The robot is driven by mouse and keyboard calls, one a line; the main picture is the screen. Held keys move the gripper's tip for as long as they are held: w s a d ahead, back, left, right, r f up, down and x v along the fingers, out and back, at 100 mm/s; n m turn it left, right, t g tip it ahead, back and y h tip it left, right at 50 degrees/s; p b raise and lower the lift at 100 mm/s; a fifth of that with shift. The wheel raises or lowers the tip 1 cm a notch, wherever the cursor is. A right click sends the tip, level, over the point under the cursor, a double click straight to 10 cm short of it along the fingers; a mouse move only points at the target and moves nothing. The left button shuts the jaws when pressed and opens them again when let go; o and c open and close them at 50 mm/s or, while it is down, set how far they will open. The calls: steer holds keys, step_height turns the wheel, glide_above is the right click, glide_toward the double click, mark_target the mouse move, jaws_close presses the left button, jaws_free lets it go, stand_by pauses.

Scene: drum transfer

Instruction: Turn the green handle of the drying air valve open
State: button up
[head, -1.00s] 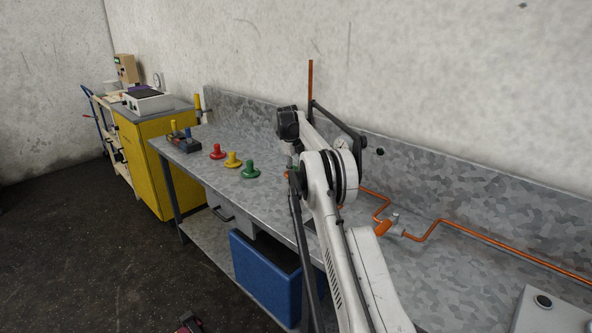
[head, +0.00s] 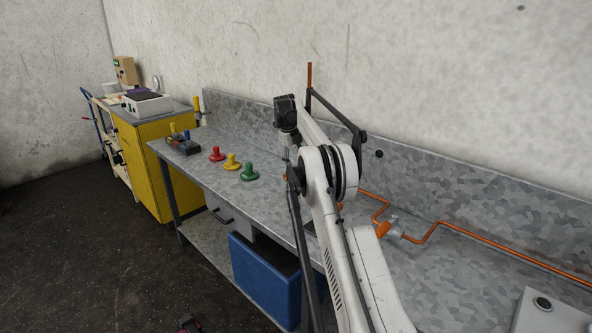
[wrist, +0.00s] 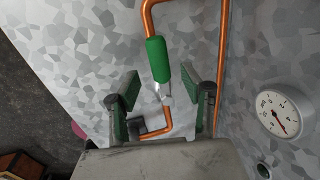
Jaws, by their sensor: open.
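The green valve handle (wrist: 158,60) shows in the wrist view, lying along a copper pipe run (wrist: 223,50) above a pale metal valve body (wrist: 165,93). My gripper (wrist: 163,95) is open and empty. Its two green-padded fingers stand left and right of the valve, with gaps on both sides. The handle lies between and beyond the fingertips in the picture; I cannot tell the depth between them. In the head view my arm hides the green handle and the gripper's fingers.
A round gauge (wrist: 285,113) is right of the fingers in the wrist view. In the head view, red (head: 216,154), yellow (head: 232,161) and green (head: 249,173) knobs stand on the bench left of my arm. A valve with an orange handle (head: 384,230) is right of it.

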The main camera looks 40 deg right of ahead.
step_height(320, 180, up, 7)
steer(key=a, duration=0.1)
steer(key=shift+a, duration=0.15)
steer(key=shift+s+f, duration=0.1)
stand_by(0.4)
